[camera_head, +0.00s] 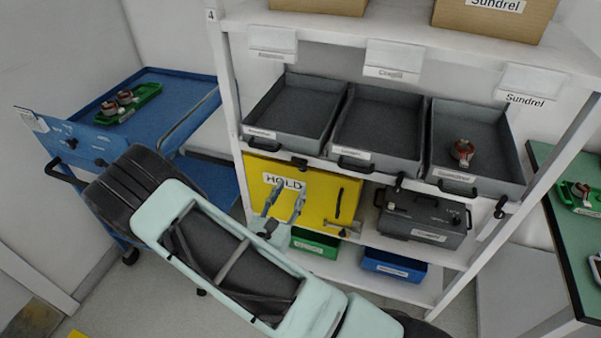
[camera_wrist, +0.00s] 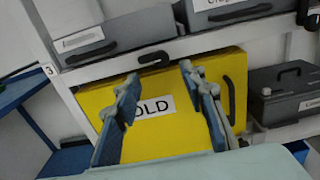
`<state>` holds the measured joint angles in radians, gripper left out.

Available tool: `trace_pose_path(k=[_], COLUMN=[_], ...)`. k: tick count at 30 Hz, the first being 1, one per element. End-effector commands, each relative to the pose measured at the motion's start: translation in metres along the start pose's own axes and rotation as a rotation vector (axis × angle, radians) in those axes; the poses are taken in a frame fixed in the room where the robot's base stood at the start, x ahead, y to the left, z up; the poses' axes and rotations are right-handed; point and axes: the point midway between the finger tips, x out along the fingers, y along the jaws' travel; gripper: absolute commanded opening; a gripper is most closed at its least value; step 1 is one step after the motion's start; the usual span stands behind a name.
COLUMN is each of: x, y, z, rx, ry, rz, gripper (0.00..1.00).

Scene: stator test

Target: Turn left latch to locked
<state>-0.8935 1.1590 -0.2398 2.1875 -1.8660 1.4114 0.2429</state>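A small dark latch-like piece (camera_head: 299,162) sits on the shelf edge above the yellow HOLD panel (camera_head: 322,186), below the left grey tray. In the wrist view this dark piece (camera_wrist: 154,58) is at the top edge of the panel (camera_wrist: 170,140); its exact setting is too small to tell. Similar dark pieces sit further right on the shelf edge, one in the middle (camera_head: 399,180) and one at right (camera_head: 500,208). My gripper (camera_head: 289,190) is in front of the panel, its fingers spread and empty. In the wrist view my gripper (camera_wrist: 158,76) points toward the dark piece, apparently short of it.
Grey trays with black handles stand on the shelf; the right tray (camera_head: 480,130) holds a red-brown part (camera_head: 462,151). A dark grey case (camera_head: 425,215) is right of the panel. Green (camera_head: 315,243) and blue (camera_head: 394,266) bins sit below. A blue cart (camera_head: 185,95) stands left.

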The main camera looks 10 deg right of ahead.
Motion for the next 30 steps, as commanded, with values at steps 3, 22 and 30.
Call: trace_pose_path(k=[3, 22, 30], x=[0.024, 0.091, 0.091], y=[-0.002, -0.001, -0.001], z=[0.002, 0.001, 0.001], rx=[0.002, 0.003, 0.003], ry=[-0.002, 0.0, 0.0], rz=[-0.005, -0.002, -0.003], gripper=[0.38, 0.38, 0.25])
